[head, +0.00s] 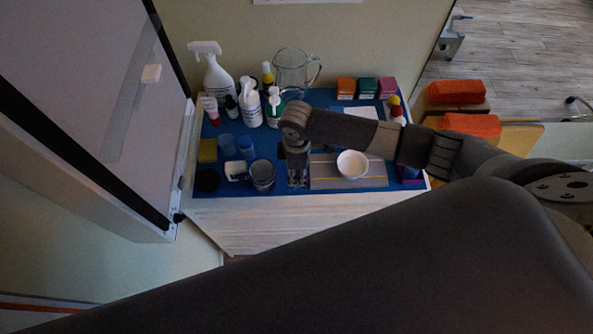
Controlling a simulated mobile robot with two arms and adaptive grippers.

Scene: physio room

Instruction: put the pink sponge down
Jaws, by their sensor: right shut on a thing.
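My right gripper (297,178) points down over the blue table top (323,98), between a grey cup and a grey striped mat. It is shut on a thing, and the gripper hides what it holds. I cannot make out a pink sponge at the fingers. A small pink block (388,86) stands at the back right of the table, in a row with a green block (362,88) and an orange block (346,87). My left gripper is not in view.
A grey cup (262,176) stands left of the gripper and a white bowl (352,164) sits on the striped mat (322,178) to its right. Bottles, a glass jug (291,72), blue cups (246,146) and a yellow sponge (207,151) crowd the left and back.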

